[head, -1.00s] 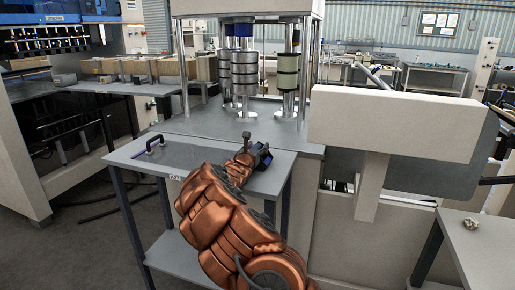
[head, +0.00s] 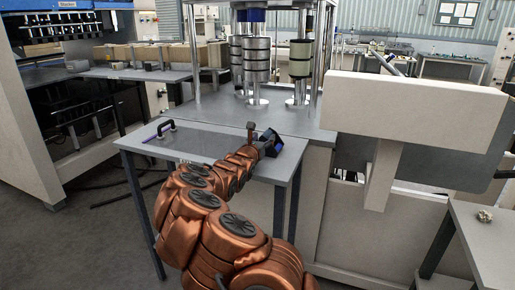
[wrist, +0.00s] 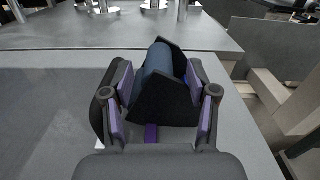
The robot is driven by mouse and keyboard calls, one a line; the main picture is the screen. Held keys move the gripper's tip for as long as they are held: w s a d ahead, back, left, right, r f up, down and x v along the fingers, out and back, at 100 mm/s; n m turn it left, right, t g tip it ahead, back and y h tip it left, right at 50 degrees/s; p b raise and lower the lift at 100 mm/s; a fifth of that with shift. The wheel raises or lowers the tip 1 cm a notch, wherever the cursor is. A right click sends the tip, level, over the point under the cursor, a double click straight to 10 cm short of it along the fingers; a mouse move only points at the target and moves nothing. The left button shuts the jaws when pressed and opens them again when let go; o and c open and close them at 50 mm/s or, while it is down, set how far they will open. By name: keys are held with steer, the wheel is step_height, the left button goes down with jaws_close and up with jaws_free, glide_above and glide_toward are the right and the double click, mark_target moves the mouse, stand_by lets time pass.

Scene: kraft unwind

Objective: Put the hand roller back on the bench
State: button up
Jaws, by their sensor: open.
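The grey bench (head: 215,148) stands in front of the machine. My gripper (head: 268,141) is low over its right part. In the wrist view my gripper (wrist: 158,88) is open, with its purple-padded fingers apart on either side of what looks like the hand roller (wrist: 158,70). It has a blue-grey cylinder between black angled side plates, and a purple strip shows below it. It appears to rest on the bench top; its underside is hidden. I cannot tell whether a finger touches it. In the head view my gripper and arm hide most of it.
A black handle-shaped item (head: 167,127) with a purple strip lies at the bench's left. Metal rolls (head: 256,62) on posts stand behind the bench. A beige machine housing (head: 415,110) is to the right. The bench's middle is clear.

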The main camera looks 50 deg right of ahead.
steer(key=shift+b+v, duration=0.85)
steer(key=shift+v, duration=2.1)
steer(key=shift+r, duration=0.1)
